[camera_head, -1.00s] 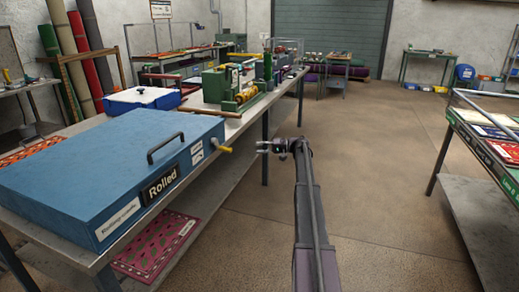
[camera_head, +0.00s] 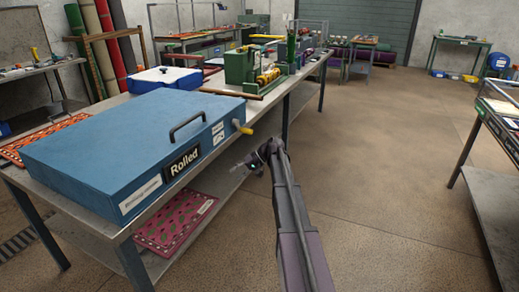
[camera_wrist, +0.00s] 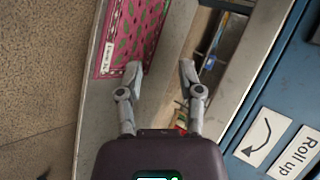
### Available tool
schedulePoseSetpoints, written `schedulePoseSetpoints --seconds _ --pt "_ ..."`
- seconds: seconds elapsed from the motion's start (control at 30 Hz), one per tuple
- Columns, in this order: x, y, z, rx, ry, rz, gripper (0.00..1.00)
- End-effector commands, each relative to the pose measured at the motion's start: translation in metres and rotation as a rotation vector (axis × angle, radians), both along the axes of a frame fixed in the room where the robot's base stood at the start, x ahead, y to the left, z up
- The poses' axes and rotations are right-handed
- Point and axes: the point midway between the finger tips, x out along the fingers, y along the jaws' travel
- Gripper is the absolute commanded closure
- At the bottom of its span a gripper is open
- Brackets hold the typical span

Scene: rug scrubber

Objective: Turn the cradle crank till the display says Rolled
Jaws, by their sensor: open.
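A large blue lidded box, the cradle (camera_head: 130,145), lies on a grey workbench with a black handle on its lid. Its black display (camera_head: 183,162) reads "Rolled" in white. The cradle crank (camera_head: 242,127), with a yellow grip, sticks out of the box's right end. My gripper (camera_head: 240,166) is open and empty, below the crank and apart from it, beside the bench edge. In the wrist view my gripper (camera_wrist: 160,72) has its fingers spread with nothing between them. There, a white "Roll up" label (camera_wrist: 298,152) with an arrow label shows on the box; the crank is out of view.
A pink patterned rug (camera_head: 175,222) lies on the bench's lower shelf. A blue-and-white case (camera_head: 165,80) and a green machine (camera_head: 245,65) stand farther along the bench. Another table (camera_head: 495,190) is at the right. The floor between is clear.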

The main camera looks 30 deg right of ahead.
Motion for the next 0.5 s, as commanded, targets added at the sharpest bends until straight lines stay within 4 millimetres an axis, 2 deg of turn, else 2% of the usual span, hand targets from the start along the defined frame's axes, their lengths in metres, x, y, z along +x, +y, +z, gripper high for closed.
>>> schedulePoseSetpoints --seconds 0.03,0.2,0.4,0.5 --pt "-0.025 0.029 -0.009 -0.053 0.024 0.022 0.52" --pt "-0.081 0.089 -0.036 -0.246 0.099 0.081 0.52" --pt "-0.153 0.140 -0.060 -0.482 0.157 0.146 0.52" --pt "-0.189 0.157 -0.069 -0.602 0.172 0.175 0.52"
